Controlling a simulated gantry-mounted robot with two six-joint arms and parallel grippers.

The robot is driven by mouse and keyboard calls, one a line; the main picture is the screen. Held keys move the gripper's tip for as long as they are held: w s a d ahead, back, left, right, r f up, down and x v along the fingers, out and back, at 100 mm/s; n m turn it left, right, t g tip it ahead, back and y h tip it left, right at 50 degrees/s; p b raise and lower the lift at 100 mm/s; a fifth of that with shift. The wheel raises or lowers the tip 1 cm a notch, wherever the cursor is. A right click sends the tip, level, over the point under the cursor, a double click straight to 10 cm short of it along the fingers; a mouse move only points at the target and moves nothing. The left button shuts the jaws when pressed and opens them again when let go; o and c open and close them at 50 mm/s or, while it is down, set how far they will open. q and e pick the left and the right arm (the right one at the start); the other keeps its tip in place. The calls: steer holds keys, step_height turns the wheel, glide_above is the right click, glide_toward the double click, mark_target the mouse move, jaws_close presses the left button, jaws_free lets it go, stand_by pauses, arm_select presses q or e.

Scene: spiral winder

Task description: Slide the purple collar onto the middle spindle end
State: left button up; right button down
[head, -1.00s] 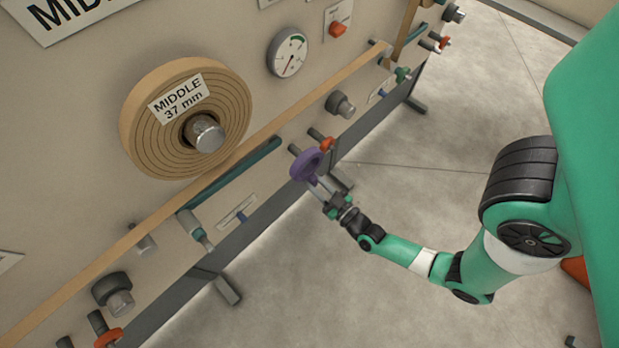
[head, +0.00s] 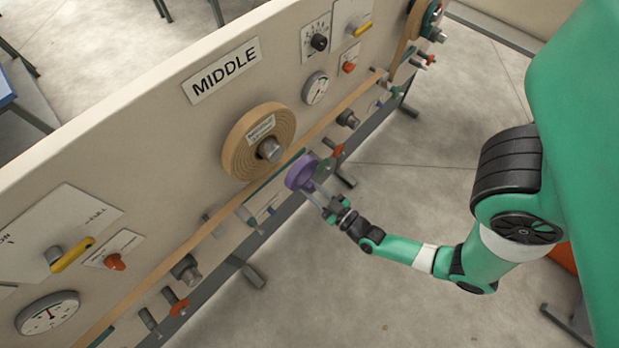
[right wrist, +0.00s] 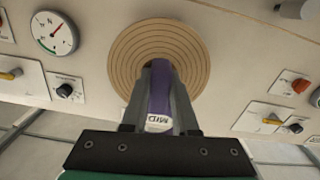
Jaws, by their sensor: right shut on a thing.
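The purple collar (head: 300,172) is held in my right gripper (head: 316,190), in front of the panel. In the right wrist view the collar (right wrist: 159,88) stands edge-on between the two fingers, with a label reading "MID" at its near end. The middle spindle end (head: 270,149) is a grey metal stub sticking out of the centre of the tan wound roll (head: 238,150), under the MIDDLE sign (head: 222,70). The collar is to the right of and below the spindle end, apart from it. In the wrist view the roll (right wrist: 190,40) lies beyond the collar, which hides its centre. My left gripper is not seen.
A tan strip (head: 340,106) runs diagonally along the panel past the roll. Gauges (head: 315,88), grey knobs (head: 186,270) and an orange-red knob (head: 116,262) stick out of the panel. The floor (head: 400,200) right of the panel is open.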

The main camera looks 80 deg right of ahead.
mark_target(298, 181)
steer(key=shift+w+d+f+b, duration=0.25)
steer(key=shift+w+d+b, duration=0.1)
steer(key=shift+w+b, duration=0.15)
steer(key=shift+w+d+f+b, duration=0.3)
steer(key=shift+w+b, duration=0.1)
steer(key=shift+w, duration=0.2)
steer(key=b+x, duration=0.2)
steer(key=x, duration=0.8)
steer(key=shift+c, duration=0.6)
jaws_free()
steer(key=shift+s, duration=0.1)
steer(key=shift+p+v, duration=0.95)
steer(key=shift+v, duration=3.05)
